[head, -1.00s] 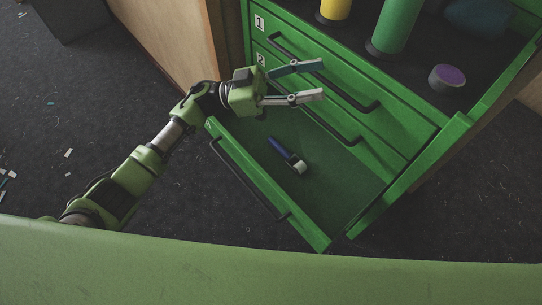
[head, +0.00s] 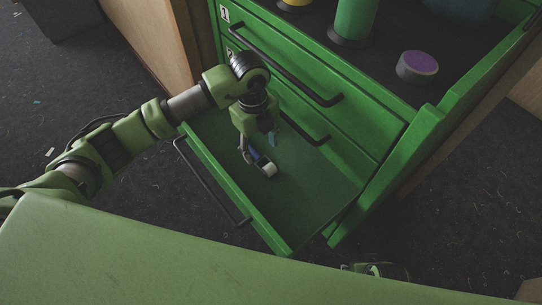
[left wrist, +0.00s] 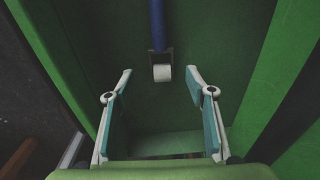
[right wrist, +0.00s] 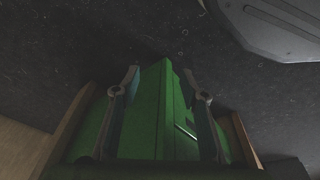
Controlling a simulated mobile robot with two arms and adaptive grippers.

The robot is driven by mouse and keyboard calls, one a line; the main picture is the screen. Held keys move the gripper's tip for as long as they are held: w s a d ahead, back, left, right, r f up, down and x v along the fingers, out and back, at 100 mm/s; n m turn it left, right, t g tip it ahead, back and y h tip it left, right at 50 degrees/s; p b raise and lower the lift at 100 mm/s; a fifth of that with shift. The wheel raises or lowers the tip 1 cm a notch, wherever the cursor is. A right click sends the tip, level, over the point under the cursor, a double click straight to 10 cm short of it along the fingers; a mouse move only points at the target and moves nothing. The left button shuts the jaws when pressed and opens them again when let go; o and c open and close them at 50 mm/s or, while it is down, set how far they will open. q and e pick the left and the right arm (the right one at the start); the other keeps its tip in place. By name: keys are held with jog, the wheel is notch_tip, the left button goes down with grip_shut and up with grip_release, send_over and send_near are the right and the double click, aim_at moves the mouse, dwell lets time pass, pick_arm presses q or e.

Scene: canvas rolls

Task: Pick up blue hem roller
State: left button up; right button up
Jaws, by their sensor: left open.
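The blue hem roller lies in the open green drawer (head: 315,190), its blue handle (head: 257,159) partly behind my left gripper and its white roller end showing. My left gripper (head: 258,148) is open and points down over it. In the left wrist view the hem roller's blue handle (left wrist: 158,25) runs away from me, with the white end (left wrist: 162,73) framed between the open fingertips, apart from both. Whether the fingers reach its height, I cannot tell. My right gripper (right wrist: 161,72) is open and empty in the right wrist view.
The drawer's front panel with a dark handle (head: 205,185) stands on the near side. Above are closed drawers with handles (head: 290,65). A green cylinder (head: 355,17) and a purple-topped roll (head: 417,67) stand on the cabinet top. The drawer floor around the roller is clear.

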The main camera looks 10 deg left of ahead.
aim_at(261, 159)
pick_arm(q)
jog(key=shift+w+a+f, duration=0.1)
jog(key=shift+w+a, duration=0.2)
jog(key=shift+f, duration=0.35)
notch_tip(261, 159, down, 6)
jog(key=shift+w+d+r+b, duration=0.15)
jog(key=shift+r+b, duration=0.1)
jog(key=shift+b, duration=0.45)
jog(key=shift+f, duration=0.55)
jog(key=c, duration=1.2)
pick_arm(e)
jog(key=r, duration=0.5)
jog(key=shift+w+a+r, duration=0.15)
jog(key=shift+w+r, duration=0.15)
jog(key=shift+w, duration=0.1)
